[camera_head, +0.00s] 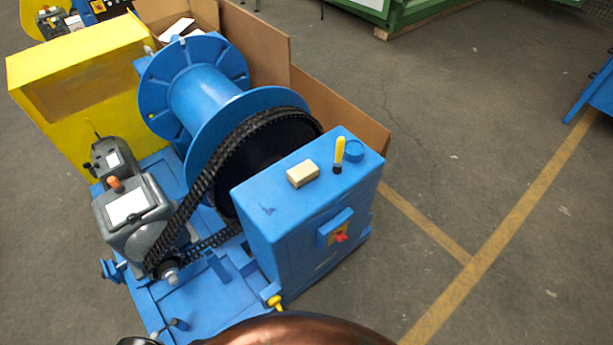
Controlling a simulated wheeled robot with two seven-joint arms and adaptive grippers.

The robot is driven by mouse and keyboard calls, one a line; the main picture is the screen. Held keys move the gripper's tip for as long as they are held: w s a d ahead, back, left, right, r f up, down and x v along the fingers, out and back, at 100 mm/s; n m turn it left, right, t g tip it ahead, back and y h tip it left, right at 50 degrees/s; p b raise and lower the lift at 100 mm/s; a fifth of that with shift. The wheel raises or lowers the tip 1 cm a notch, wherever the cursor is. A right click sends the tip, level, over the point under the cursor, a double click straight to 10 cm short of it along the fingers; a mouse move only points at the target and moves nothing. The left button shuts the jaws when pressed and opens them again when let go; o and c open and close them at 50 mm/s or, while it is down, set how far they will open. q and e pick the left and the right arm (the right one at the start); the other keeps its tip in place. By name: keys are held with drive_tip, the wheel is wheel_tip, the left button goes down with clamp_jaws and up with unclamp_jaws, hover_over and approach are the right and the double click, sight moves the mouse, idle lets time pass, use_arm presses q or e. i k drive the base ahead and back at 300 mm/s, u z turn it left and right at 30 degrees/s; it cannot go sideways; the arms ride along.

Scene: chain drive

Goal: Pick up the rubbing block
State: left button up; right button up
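The rubbing block appears to be the small tan rectangular block (302,174). It lies flat on top of the blue box-shaped cabinet (290,235), left of its middle. Nothing touches it or covers it. Neither my left nor my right gripper shows clearly in the head view. A rounded copper-brown shape at the bottom edge seems to be part of my own body.
A black chain (207,178) runs left of the cabinet to the motor (135,210). The blue drum (205,92) stands behind. Floor is clear at right.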

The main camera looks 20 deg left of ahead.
sight(301, 175)
drive_tip(key=k, duration=0.45)
drive_tip(key=z, duration=1.15)
drive_tip(key=i, duration=2.35)
drive_tip(key=u, duration=2.55)
